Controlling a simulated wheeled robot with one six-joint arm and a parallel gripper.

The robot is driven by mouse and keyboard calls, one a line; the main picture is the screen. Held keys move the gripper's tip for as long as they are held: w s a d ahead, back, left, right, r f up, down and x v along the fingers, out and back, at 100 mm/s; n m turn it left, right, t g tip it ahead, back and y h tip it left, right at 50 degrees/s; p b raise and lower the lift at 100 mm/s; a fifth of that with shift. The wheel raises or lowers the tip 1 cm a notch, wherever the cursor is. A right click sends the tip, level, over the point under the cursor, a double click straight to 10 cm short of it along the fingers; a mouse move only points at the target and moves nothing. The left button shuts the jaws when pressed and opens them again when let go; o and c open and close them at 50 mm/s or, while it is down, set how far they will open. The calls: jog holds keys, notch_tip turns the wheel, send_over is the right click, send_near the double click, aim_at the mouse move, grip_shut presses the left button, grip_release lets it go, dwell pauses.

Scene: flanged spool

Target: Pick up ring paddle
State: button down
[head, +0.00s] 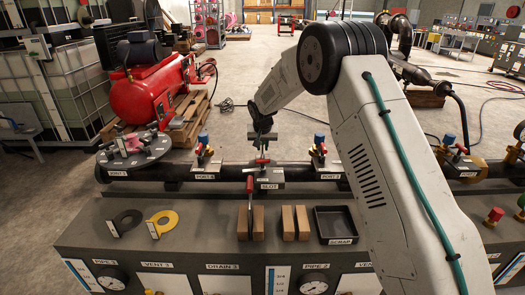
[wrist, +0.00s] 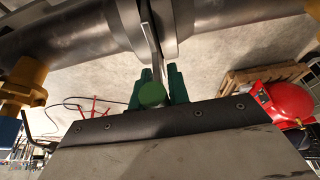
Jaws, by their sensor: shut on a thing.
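My gripper (head: 263,138) is at the pipe's slot in the head view, reaching down from above. In the wrist view its green fingers (wrist: 158,92) are shut on the end of a thin grey paddle (wrist: 151,42). The paddle stands between two pipe flanges (wrist: 130,22); its lower part is hidden, so I cannot tell whether it is a ring or solid.
A red-handled tool (head: 250,185) stands by wooden blocks (head: 257,222) in front of the slot. A black scrap tray (head: 335,224) is right of more blocks (head: 295,222). Red-and-blue valves (head: 203,150) rise from the pipe. A round grey disc (head: 135,151) stands at left.

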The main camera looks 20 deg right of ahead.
notch_tip(320, 180, up, 27)
jog(key=shift+f, duration=0.2)
dwell(0.4)
